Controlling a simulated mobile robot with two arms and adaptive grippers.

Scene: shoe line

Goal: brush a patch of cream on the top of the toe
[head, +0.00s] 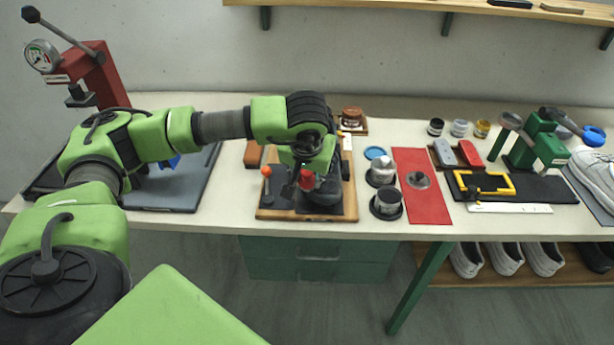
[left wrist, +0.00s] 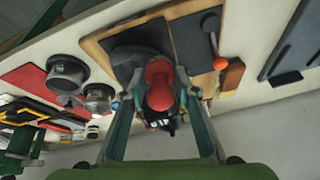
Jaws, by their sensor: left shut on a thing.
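My left gripper (head: 305,172) is over the wooden board (head: 264,213) in the head view. It is shut on a red-headed tool (head: 307,181), which looks like the brush. In the left wrist view the tool's rounded red end (left wrist: 160,84) sits between the two fingers (left wrist: 158,103). A dark rounded shape (head: 325,195), perhaps the shoe's toe, lies on the board just beside and below the tool. It also shows in the left wrist view (left wrist: 128,60). The bristles are hidden, and I cannot tell whether they touch it. No cream patch can be made out. My right gripper is not in view.
An orange-knobbed lever (head: 266,172) stands at the board's left. Two grey pots (head: 387,203) and a red mat (head: 426,215) lie to the right. Small jars (head: 459,127) stand at the back. A red press (head: 92,80) is far left. A white shoe (head: 597,172) is far right.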

